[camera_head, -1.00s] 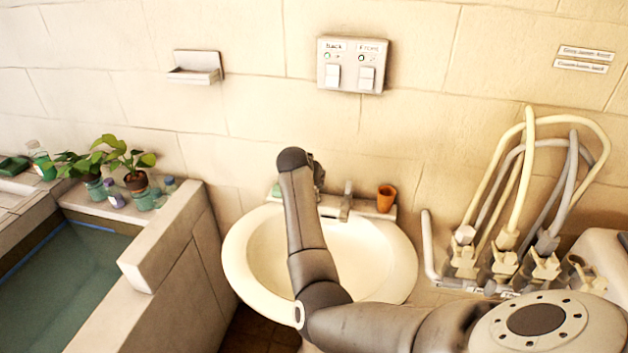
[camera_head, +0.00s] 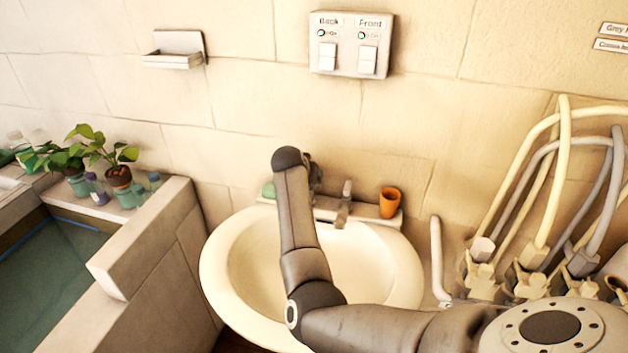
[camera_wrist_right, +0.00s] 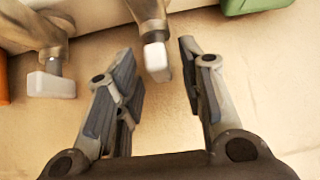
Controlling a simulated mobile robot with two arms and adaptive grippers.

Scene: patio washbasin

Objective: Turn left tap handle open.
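The basin (camera_head: 235,265) has two taps at its back edge. In the right wrist view the left tap handle (camera_wrist_right: 155,58), metal with a white end, lies between the tips of my right gripper (camera_wrist_right: 157,55). The fingers are open, with a gap visible on each side of it. The other tap handle (camera_wrist_right: 52,84) is outside the fingers to the left. In the head view the right tap (camera_head: 343,203) shows, while my forearm hides the left one and most of my right gripper (camera_head: 316,178). My left gripper is not in view.
An orange cup (camera_head: 390,203) stands right of the taps, and a green item (camera_head: 268,189) lies left of them. Hoses (camera_head: 560,180) and valves are at the right. A low wall (camera_head: 140,250) and potted plants (camera_head: 118,174) are at the left.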

